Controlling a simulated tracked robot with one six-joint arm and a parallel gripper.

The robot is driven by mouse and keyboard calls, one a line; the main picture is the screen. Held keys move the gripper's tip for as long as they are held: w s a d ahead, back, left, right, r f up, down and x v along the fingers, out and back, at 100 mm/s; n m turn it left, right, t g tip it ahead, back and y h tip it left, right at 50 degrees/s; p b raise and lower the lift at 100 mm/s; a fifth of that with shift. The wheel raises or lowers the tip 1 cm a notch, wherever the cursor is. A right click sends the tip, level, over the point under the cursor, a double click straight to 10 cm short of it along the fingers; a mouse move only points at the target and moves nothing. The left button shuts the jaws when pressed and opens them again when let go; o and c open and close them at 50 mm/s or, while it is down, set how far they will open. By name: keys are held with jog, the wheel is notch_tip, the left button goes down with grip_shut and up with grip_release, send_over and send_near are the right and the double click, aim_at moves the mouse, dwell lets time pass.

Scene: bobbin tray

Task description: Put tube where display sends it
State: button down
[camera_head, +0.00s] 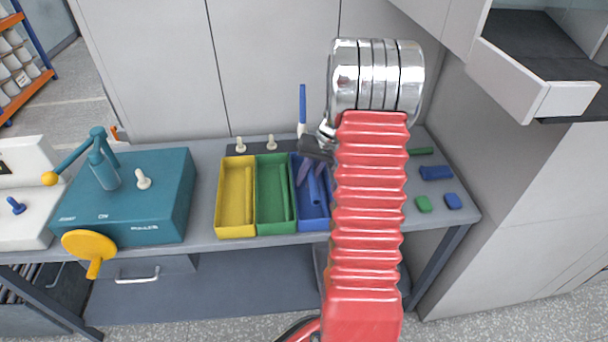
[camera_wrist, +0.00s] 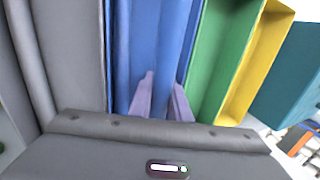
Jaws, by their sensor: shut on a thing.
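My gripper (camera_head: 307,172) reaches down into the blue bin (camera_head: 309,226), the right one of three joined bins. It is shut on a blue tube (camera_head: 315,190) in that bin. In the wrist view, the pale fingers of my gripper (camera_wrist: 163,92) straddle the blue tube (camera_wrist: 168,55) between the blue walls. The tube looks slightly tilted in the head view; I cannot tell if it touches the floor. The green bin (camera_head: 268,228) and yellow bin (camera_head: 236,232) are beside it. My red arm hides the bench right of the blue bin. No readable display shows.
A teal box (camera_head: 125,222) with a lever (camera_head: 75,160) and a yellow disc (camera_head: 90,245) stands left. Pale pegs (camera_head: 271,142) and an upright blue rod (camera_head: 302,105) are behind the bins.

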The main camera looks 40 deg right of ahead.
jog(key=shift+f, duration=0.3)
jog(key=c, duration=1.6)
grip_release()
jog(key=shift+a, duration=0.1)
jog(key=shift+r, duration=0.1)
jog(key=shift+r, duration=0.1)
jog(key=v, duration=1.3)
jog(key=shift+s+d+r, duration=0.1)
jog(key=shift+s+d, duration=0.05)
jog(key=shift+d, duration=0.15)
jog(key=shift+v, duration=4)
